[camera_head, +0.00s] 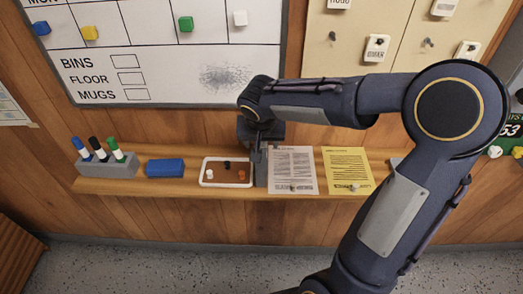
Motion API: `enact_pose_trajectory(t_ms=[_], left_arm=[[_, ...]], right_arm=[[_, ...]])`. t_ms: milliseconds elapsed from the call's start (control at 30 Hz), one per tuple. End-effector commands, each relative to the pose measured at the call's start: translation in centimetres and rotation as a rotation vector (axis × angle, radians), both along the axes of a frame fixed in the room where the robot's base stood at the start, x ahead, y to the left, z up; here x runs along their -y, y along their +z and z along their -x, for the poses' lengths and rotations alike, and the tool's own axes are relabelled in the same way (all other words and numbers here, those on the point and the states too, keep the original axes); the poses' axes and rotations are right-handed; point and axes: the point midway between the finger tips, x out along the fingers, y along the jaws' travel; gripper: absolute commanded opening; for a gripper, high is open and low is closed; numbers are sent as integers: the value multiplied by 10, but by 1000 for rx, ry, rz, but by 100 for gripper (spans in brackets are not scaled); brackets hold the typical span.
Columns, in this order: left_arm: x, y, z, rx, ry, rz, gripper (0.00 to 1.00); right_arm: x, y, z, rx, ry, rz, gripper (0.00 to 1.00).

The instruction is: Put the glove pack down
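I cannot make out anything that is clearly a glove pack. A blue block (165,168) lies on the wooden shelf (190,190), left of the tray; I cannot tell what it is. My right gripper (259,170) points down at the shelf between a small white-rimmed tray (204,184) and a white printed sheet (293,171). Its fingers are narrow and dark from this angle, so whether they are open, or hold something, cannot be seen. My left gripper is out of view.
A grey holder (105,168) with blue, black and green markers stands at the shelf's left end. The tray holds small white, black and orange pieces. A yellow sheet (347,170) lies right of the white one. A whiteboard (180,60) with coloured magnets hangs behind.

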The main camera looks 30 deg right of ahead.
Motion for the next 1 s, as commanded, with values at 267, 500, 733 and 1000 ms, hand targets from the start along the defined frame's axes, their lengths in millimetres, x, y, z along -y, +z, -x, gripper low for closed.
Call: enact_pose_trajectory(t_ms=[267,500,733,1000], left_arm=[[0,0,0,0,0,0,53],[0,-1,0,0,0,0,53],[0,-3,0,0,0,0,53],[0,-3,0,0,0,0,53]], right_arm=[[1,-5,-2,1,0,0,57],[1,-6,-2,1,0,0,57],[1,-6,-2,1,0,0,53],[1,-7,-2,0,0,-1,18]])
